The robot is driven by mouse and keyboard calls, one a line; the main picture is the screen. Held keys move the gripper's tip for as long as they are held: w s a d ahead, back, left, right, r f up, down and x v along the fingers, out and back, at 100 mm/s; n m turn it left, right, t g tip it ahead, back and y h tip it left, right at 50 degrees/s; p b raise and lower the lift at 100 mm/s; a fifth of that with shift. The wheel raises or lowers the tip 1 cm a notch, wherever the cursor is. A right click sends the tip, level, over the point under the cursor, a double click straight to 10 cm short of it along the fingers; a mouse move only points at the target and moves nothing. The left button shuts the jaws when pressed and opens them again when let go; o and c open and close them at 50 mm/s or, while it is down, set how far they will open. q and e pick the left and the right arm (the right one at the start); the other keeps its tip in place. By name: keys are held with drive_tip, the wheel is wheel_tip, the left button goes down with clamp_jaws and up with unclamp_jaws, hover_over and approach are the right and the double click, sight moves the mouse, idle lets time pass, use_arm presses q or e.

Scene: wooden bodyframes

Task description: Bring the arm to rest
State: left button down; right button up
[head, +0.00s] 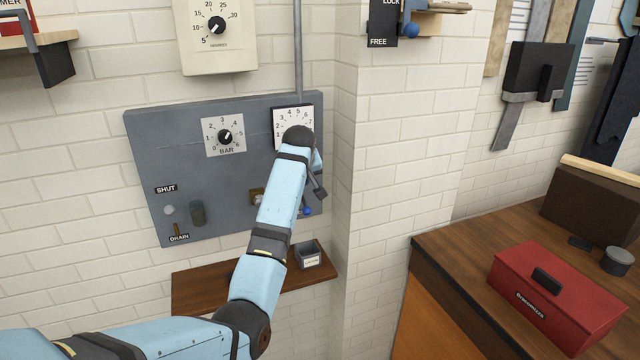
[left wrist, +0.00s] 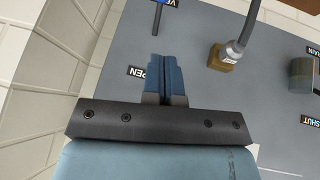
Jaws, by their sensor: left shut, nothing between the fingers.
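My left arm (head: 270,210) reaches in from the lower left, in front of a grey panel (head: 150,135) on a brick wall. Its gripper (head: 319,191) is at the panel's right edge and partly hidden by my wrist. In the left wrist view my left gripper (left wrist: 163,62) has its blue fingers together with nothing between them. A label ending in "PEN" (left wrist: 137,71) shows just beside the fingers. I cannot tell whether the fingers touch the panel. My right gripper does not show.
The panel carries a BAR dial (head: 224,136), a brass fitting (head: 257,196) and a blue-ended lever (head: 306,210). A wooden shelf (head: 205,287) with a small grey bin (head: 311,258) is below. A wall corner stands close right, then a bench with a red toolbox (head: 550,295).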

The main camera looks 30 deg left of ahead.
use_arm(q)
drive_tip(key=s+d+f+m+t, duration=0.1)
drive_tip(key=s+d+f+m, duration=0.15)
drive_tip(key=s+f, duration=0.5)
drive_tip(key=s+d+f+m+t, duration=0.1)
drive_tip(key=s+d+f+m, duration=0.2)
drive_tip(key=f, duration=0.7)
drive_tip(key=s+d+f+m+t, duration=0.1)
drive_tip(key=s+d+f+m, duration=0.15)
drive_tip(key=s+f, duration=0.5)
drive_tip(key=s+d+f+m+h, duration=0.1)
drive_tip(key=s+d+f+h, duration=0.1)
drive_tip(key=s+d, duration=0.3)
drive_tip(key=s+d+f+m+t+h, duration=0.1)
drive_tip(key=s+d, duration=0.4)
drive_tip(key=s, duration=0.8)
drive_tip(key=s+d+f+m+t+h, duration=0.1)
drive_tip(key=s+d+f+m+h, duration=0.1)
drive_tip(key=s+d+f, duration=0.3)
drive_tip(key=s+h, duration=0.1)
drive_tip(key=s, duration=0.3)
drive_tip(key=shift+s+d, duration=0.15)
drive_tip(key=shift+s, duration=0.25)
